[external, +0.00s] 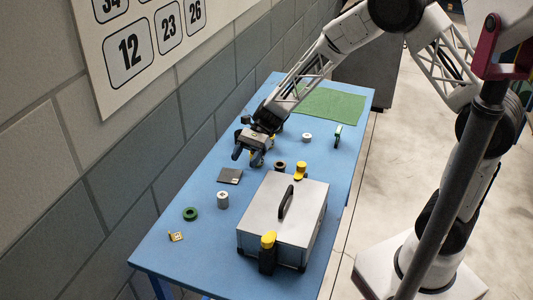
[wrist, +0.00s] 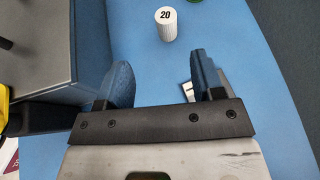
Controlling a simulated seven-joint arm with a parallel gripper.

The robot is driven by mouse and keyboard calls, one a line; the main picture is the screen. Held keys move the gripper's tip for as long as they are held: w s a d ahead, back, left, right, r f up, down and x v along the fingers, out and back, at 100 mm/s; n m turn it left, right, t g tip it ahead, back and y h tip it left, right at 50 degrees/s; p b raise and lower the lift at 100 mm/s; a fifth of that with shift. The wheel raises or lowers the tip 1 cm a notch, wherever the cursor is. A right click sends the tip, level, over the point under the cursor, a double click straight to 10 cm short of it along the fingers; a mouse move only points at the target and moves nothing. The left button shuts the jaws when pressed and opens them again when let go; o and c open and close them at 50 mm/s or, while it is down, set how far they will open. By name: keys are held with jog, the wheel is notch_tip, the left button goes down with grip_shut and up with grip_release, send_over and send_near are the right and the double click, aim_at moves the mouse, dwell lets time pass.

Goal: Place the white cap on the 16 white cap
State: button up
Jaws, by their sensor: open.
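A short white cylinder marked 20 on its top (wrist: 166,24) stands upright on the blue table, ahead of my fingers in the wrist view. It appears to be the pale cylinder (external: 222,199) left of the grey case in the external view. Another small white round piece (external: 307,138) stands farther back, near the green mat; its marking is too small to read. No number 16 is legible in either view. My gripper (external: 246,156) is open and empty above the table; its two blue fingers (wrist: 160,82) are apart with nothing between them, short of the 20 cylinder.
The grey case (external: 312,207) with a black handle stands right of my gripper. The wall borders the left.

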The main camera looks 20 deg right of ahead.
jog(key=s+d+r+n+t+h, duration=0.2)
jog(key=s+d+r+n, duration=0.1)
jog(key=d+r, duration=0.55)
jog(key=s+d+r+n+t+h, duration=0.2)
jog(key=s+d+r+n+h, duration=0.3)
jog(key=d, duration=0.7)
jog(key=s+d+r+n+t+h, duration=0.1)
jog(key=s+d+r+t+h, duration=0.1)
jog(key=s+d, duration=0.5)
jog(key=s+d+r+n+t+h, duration=0.1)
jog(key=s+d+r+t, duration=0.3)
jog(key=d, duration=1)
notch_tip(320, 180, up, 3)
jog(key=s, duration=0.2)
jog(key=shift+s+f+h, duration=0.15)
jog(key=shift+s+h, duration=0.2)
jog(key=shift+h, duration=0.05)
